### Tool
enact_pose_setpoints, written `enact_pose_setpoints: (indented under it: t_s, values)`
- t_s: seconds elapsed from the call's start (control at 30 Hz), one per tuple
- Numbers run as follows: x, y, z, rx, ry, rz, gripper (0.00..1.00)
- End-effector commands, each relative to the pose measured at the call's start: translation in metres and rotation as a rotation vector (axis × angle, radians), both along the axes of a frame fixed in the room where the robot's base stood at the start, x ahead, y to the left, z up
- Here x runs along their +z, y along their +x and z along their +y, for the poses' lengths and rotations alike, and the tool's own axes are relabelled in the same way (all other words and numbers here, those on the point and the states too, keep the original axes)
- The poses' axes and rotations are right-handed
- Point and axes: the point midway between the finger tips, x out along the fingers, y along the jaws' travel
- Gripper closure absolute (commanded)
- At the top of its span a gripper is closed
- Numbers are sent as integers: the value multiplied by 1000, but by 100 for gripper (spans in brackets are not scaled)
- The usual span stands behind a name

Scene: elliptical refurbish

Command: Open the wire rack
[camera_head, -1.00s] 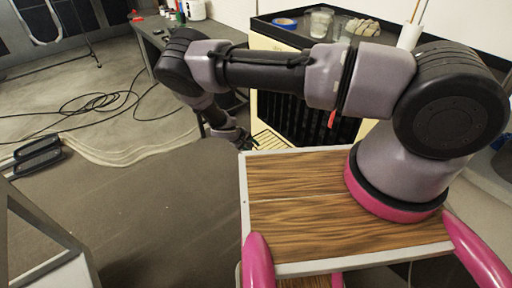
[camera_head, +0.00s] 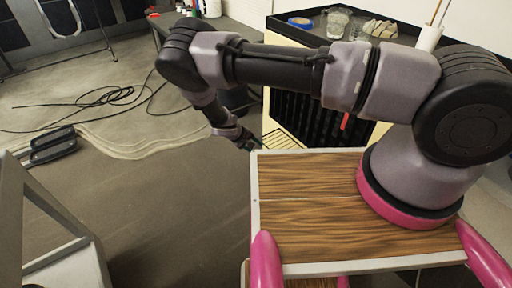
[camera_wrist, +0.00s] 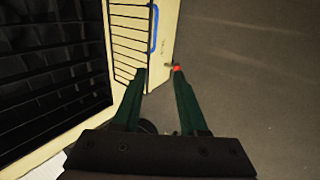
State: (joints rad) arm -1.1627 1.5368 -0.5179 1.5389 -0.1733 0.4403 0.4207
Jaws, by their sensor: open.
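The wire rack (camera_wrist: 131,42) shows in the wrist view as a cream-framed door with dark bars and a blue handle (camera_wrist: 154,30). It stands at an angle out from the cabinet's dark front, so it looks at least partly open. My gripper (camera_wrist: 159,71) is open, with green fingers apart at the door's edge, below the handle in the picture. I cannot tell whether they touch the door. A small red spot shows by the right fingertip.
The cream cabinet (camera_head: 272,36) has a dark gridded front and carries blue tape (camera_head: 300,22), glass jars (camera_head: 338,22) and stones on top. Black cables (camera_head: 95,98) lie on the floor at left. A grey frame (camera_head: 60,240) stands at front left. Floor between is clear.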

Motion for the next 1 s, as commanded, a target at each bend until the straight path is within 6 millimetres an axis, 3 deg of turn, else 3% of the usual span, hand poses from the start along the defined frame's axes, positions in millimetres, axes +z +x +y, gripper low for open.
enact_pose_setpoints:
  t_s: [0.37, 0.8, 1.0]
  values:
    - [8, -3, 6, 1, 2, -1, 58]
    - [74, -29, 44, 1, 2, -1, 58]
    - [87, -34, 51, 1, 0, 0, 58]
